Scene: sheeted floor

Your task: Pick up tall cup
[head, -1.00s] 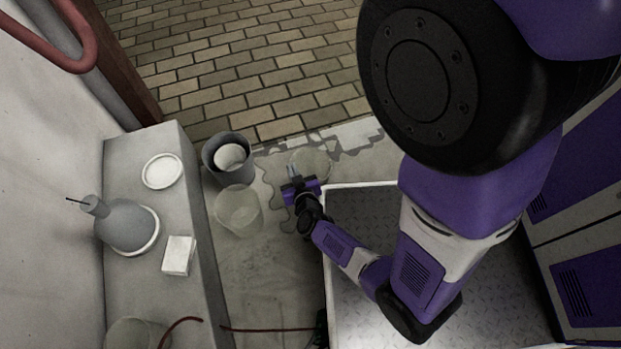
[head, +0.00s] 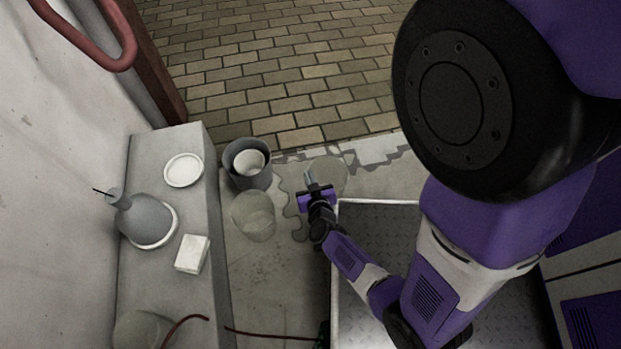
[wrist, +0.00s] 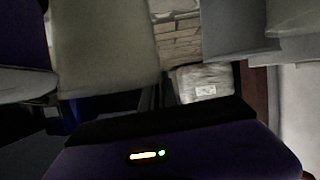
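My gripper (head: 314,184) is low over the floor at the near side of a see-through cup (head: 333,172), overlapping it in the head view. I cannot tell whether they touch, or how far apart the fingers are. A second see-through cup (head: 254,222) stands on the floor to the left of my gripper. Which of them is the tall cup is not clear. In the wrist view a large pale upright shape (wrist: 103,45), probably a cup, fills the upper left close to the camera; the fingers cannot be made out there.
A grey bucket (head: 248,181) with a white round thing in it stands at the ledge. The ledge (head: 172,293) holds a white dish (head: 183,170), a grey flask (head: 147,222), a white block (head: 192,254) and another clear vessel (head: 140,332). A red cable (head: 270,334) crosses the floor. Paving lies beyond.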

